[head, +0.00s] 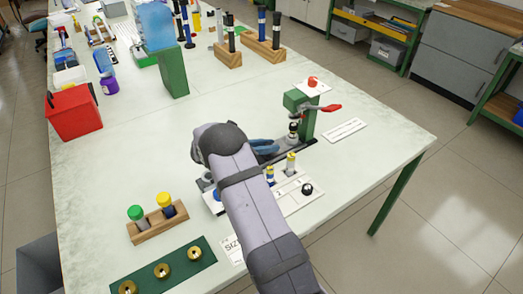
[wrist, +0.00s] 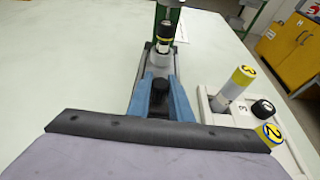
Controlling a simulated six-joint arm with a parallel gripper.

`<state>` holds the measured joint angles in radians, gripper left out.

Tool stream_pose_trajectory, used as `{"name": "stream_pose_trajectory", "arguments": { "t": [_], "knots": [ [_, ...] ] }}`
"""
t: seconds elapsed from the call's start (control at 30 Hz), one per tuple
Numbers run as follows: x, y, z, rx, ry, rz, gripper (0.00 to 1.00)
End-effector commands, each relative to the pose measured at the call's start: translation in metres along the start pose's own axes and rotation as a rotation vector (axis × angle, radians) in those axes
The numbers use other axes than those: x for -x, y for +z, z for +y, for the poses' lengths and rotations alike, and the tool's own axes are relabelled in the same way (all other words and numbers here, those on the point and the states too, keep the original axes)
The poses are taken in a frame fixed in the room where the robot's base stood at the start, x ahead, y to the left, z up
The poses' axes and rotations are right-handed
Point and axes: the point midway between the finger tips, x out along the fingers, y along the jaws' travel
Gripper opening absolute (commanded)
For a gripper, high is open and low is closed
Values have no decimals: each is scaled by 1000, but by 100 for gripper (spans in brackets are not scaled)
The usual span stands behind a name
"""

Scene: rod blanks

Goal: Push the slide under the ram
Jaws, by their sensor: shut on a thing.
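The green press (head: 303,118) stands near the table's right side, with a red-tipped lever (head: 330,107). The slide (wrist: 161,62) is a grey block on a dark rail (head: 305,147) at the press foot. A dark rod with a yellow band (wrist: 164,30) stands upright in it, in front of the green column; it also shows in the head view (head: 294,127). The ram is hard to make out, so I cannot tell whether the rod is directly below it. My gripper (wrist: 160,98) has its blue fingers shut on the slide's black knob (wrist: 158,84), behind the block.
A white numbered rack (head: 293,198) with yellow-banded rods and a black-topped one sits right beside the rail. A white label plate (head: 345,130) lies right of the press. A wooden block with green and yellow caps (head: 158,222) and a green tray (head: 163,270) are at front left.

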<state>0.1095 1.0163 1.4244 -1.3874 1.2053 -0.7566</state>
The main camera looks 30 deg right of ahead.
Motion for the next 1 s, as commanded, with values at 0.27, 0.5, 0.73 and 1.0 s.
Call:
{"name": "stream_pose_trajectory", "arguments": {
  "t": [0.27,0.5,0.73,1.0],
  "knots": [
    [-4,3,0,-1,0,-3,0],
    [-4,2,0,-1,0,-2,38],
    [0,2,0,0,1,-1,38],
    [30,1,1,-1,4,-2,38]
  ]
}}
